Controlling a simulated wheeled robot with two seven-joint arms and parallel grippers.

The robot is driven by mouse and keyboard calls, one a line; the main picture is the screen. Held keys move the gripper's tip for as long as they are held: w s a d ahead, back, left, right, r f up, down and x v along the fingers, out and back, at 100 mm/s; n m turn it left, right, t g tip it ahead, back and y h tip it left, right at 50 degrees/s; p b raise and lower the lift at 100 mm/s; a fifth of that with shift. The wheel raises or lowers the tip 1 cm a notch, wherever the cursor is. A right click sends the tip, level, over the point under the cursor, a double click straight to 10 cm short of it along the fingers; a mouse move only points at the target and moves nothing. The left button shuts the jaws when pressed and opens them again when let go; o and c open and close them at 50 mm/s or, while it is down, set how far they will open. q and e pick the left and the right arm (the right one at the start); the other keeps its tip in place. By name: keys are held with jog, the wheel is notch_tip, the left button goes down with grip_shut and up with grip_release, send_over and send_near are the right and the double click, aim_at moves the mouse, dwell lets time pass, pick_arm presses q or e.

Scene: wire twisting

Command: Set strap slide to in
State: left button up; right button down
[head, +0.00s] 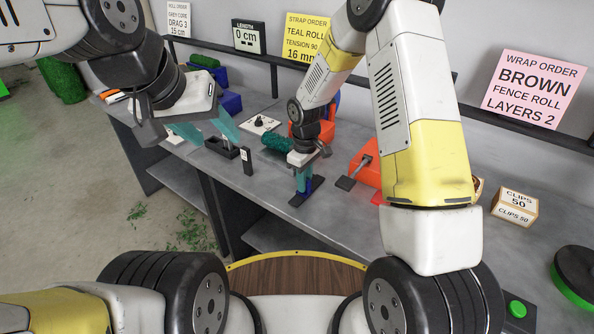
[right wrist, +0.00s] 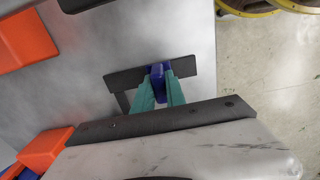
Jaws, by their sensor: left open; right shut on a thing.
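The strap slide has a blue knob (right wrist: 157,72) on a dark bar-shaped track (right wrist: 182,72) in the right wrist view. In the head view its dark track (head: 296,201) lies on the bench near the front edge. My right gripper (head: 304,190) points down with its teal fingers shut on the blue knob; it also shows in the right wrist view (right wrist: 158,90). The fingers hide part of the knob. My left gripper (head: 207,132) is open and empty over the bench's left part, apart from the slide.
A black holder (head: 221,148) and a small dark upright block (head: 246,160) stand left of the slide. A green roll (head: 276,142) lies behind it. A clips box (head: 515,206) stands farther right.

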jog(key=shift+w+d, duration=0.7)
jog(key=shift+w, duration=0.25)
jog(key=shift+r, duration=0.1)
jog(key=c, duration=1.4)
grip_release()
jog(key=shift+w, duration=0.1)
jog(key=shift+o, duration=0.2)
notch_tip(320, 180, up, 8)
